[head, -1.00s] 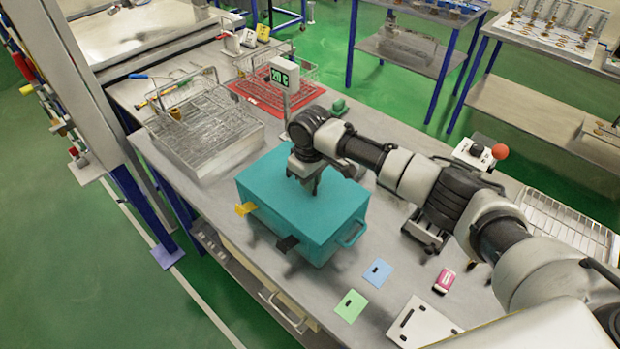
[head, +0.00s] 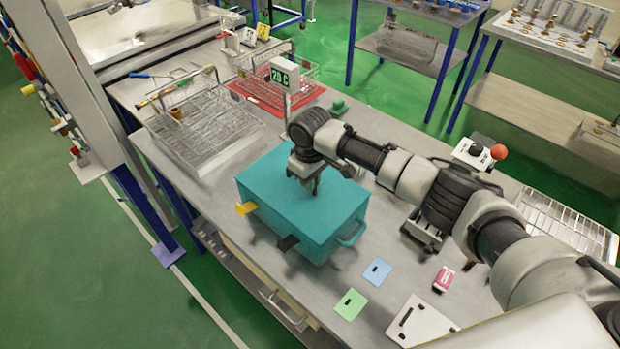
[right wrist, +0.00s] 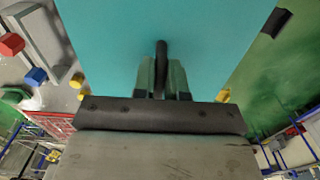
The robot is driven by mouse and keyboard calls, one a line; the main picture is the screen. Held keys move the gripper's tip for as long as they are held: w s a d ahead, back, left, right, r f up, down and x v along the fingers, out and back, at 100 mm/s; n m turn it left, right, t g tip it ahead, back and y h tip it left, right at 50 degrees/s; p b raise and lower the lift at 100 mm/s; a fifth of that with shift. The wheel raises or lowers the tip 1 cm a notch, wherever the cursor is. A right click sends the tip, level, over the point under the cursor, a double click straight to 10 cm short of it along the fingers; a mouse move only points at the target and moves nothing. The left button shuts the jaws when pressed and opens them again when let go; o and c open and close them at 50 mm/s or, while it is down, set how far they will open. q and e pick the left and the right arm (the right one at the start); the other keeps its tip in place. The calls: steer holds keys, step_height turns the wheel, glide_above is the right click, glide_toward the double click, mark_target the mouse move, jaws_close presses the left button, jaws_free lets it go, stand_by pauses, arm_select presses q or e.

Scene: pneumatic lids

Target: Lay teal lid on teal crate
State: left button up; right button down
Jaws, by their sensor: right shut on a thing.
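The teal crate (head: 310,232) stands on the workbench with the teal lid (head: 275,186) on its top. I see no clear gap between the lid and the crate in the head view. My right gripper (head: 312,186) points down over the middle of the lid and is shut on its dark handle. The handle (right wrist: 161,62) shows between the fingers in the right wrist view, with the teal lid (right wrist: 110,40) filling the middle behind it. A yellow tab (head: 246,208) and a black tab (head: 287,242) stick out from the crate's near side. My left gripper is not in view.
Blue (head: 377,271) and green (head: 350,304) cards, a pink item (head: 444,279) and a white plate (head: 420,325) lie to the front right.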

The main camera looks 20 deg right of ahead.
steer(key=shift+f, duration=0.3)
stand_by(0.5)
steer(key=c, duration=1.1)
jaws_free()
step_height(320, 180, up, 3)
steer(key=p, duration=0.3)
steer(key=shift+f, duration=0.15)
steer(key=shift+r, duration=2.15)
